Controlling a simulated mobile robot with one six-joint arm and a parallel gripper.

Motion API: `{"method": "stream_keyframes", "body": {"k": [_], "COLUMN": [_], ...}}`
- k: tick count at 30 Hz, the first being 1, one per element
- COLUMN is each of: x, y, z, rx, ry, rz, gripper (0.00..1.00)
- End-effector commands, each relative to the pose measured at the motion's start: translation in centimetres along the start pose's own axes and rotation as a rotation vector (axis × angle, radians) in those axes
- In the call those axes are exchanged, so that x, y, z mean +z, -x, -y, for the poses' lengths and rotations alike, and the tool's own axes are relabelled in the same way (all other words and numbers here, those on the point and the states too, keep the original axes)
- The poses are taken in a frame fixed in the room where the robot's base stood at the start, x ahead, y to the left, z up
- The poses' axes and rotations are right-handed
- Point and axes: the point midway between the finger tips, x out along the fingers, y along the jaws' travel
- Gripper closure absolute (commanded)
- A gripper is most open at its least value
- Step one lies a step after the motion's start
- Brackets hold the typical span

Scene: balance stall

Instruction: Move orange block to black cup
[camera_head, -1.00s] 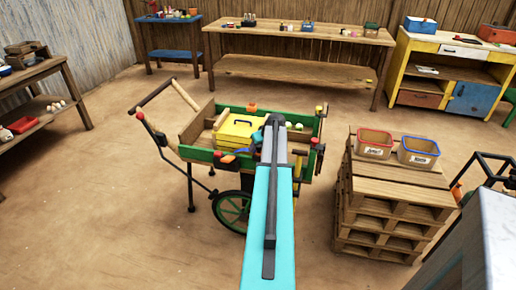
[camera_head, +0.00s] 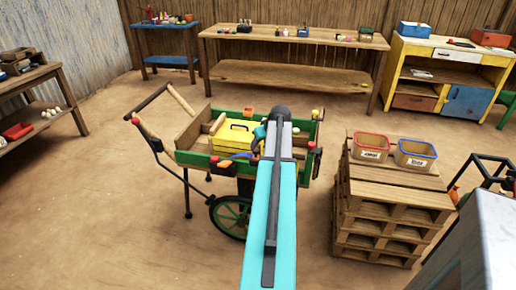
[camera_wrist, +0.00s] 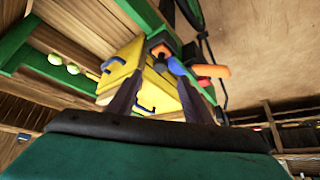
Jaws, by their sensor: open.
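An orange block (camera_head: 249,111) shows small at the far wall of the green-edged cart (camera_head: 195,160) in the head view. In the wrist view, a small orange piece (camera_wrist: 159,50) lies beside the yellow toolbox, and I cannot tell whether it is the same block. My gripper (camera_wrist: 160,85) is open, its two dark fingers spread over the toolbox with nothing visibly held. In the head view my arm hides most of the gripper over the cart. I cannot make out a black cup in either view.
The yellow toolbox (camera_head: 232,134) sits in the cart. Red-rimmed (camera_head: 370,147) and blue-rimmed (camera_head: 416,154) bins stand on stacked pallets (camera_head: 390,205) to the right. A long wooden table (camera_head: 225,33) with small items stands behind. Floor left of the cart is clear.

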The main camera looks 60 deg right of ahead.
Motion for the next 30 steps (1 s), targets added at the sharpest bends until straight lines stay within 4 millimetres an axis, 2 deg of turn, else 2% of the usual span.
{"method": "stream_keyframes", "body": {"k": [6,12,30], "x": [0.1,0.1,0.1], "y": [3.1,4.8,5.1], "z": [0.0,0.0,0.0], "rx": [0.001,0.000,-0.001], "ry": [0.000,0.000,0.000], "rz": [-0.001,-0.001,0.000], "gripper": [0.54,0.54,0.54]}}
